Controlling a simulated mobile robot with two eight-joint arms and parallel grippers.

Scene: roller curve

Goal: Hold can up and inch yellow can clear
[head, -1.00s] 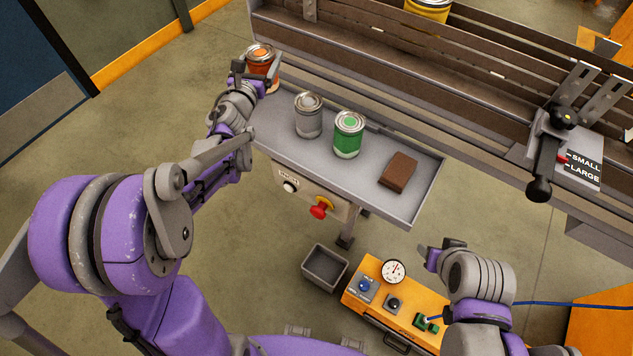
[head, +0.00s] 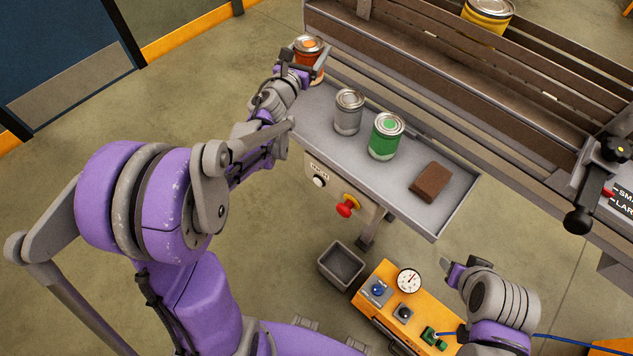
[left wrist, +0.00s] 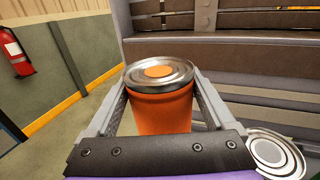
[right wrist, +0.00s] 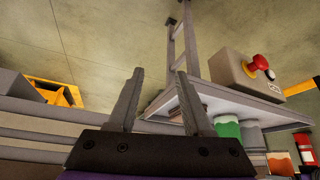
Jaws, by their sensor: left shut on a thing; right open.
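My left gripper (head: 300,72) is shut on an orange can (head: 309,50) at the far left end of the grey tray (head: 390,193). In the left wrist view the orange can (left wrist: 161,100) stands upright between the two fingers. I cannot tell whether its base touches the tray. The yellow can (head: 488,13) is on the conveyor at the top of the head view, its top cut off by the frame edge. My right gripper (head: 455,277) is open and empty, low over the floor side near the orange control box; its open fingers show in the right wrist view (right wrist: 155,95).
A grey can (head: 348,112), a green can (head: 387,137) and a brown block (head: 431,182) stand on the tray. A red stop button (head: 346,206) is on the tray's front. A lever with a black knob (head: 578,220) is at the conveyor's right. A grey bin (head: 341,265) and an orange control box (head: 393,300) sit below.

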